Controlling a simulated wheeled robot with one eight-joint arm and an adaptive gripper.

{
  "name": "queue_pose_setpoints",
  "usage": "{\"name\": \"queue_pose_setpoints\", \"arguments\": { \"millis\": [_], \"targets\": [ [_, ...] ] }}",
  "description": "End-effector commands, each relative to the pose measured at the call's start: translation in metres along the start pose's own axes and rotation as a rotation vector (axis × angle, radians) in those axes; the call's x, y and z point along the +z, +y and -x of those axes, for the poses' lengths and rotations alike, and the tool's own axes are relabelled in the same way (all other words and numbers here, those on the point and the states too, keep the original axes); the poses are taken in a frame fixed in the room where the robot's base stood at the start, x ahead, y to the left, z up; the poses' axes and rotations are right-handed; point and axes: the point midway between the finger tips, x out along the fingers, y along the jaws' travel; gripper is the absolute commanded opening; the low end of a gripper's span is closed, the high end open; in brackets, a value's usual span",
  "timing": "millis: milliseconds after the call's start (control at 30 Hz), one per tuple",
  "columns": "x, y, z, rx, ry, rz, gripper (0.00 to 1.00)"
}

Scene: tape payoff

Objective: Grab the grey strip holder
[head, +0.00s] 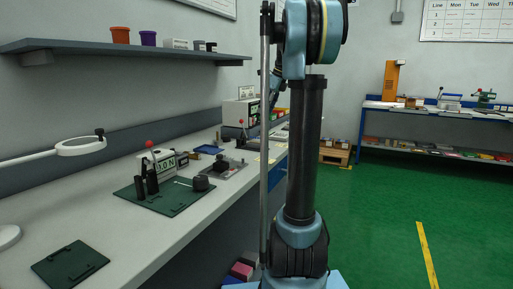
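I cannot make out for sure which thing is the grey strip holder. A dark green mat (161,208) on the long grey bench carries two black upright posts (146,184) and a small dark block (201,183). Behind the mat is a white box (157,160) with a red-knobbed lever. Farther back, a grey plate (224,172) carries a dark knobbed piece (220,161). A small grey item (199,45) stands on the wall shelf. My arm rises through the middle of the view and hides part of the bench's far end. My gripper cannot be seen.
The wall shelf (120,46) overhangs the bench (110,255). A ring lamp (82,146) reaches in from the left above a small green plate (70,264). Open green floor (385,220) lies to the right, before a blue-framed table (440,112). Boxes (242,270) lie low beside the bench.

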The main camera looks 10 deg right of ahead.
Motion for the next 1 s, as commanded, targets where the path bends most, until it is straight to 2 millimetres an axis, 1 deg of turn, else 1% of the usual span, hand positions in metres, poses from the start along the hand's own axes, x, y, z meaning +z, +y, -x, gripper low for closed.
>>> {"name": "queue_pose_setpoints", "arguments": {
  "millis": [67,167,400,700,800,1000],
  "targets": [
    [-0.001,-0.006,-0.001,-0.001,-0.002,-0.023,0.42],
    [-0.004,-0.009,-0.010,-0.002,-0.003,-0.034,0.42],
    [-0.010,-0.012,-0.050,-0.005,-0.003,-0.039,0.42],
    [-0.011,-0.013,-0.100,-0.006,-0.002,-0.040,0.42],
    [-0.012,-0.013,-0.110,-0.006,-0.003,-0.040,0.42],
    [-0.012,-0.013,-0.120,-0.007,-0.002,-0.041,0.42]
  ]
}}
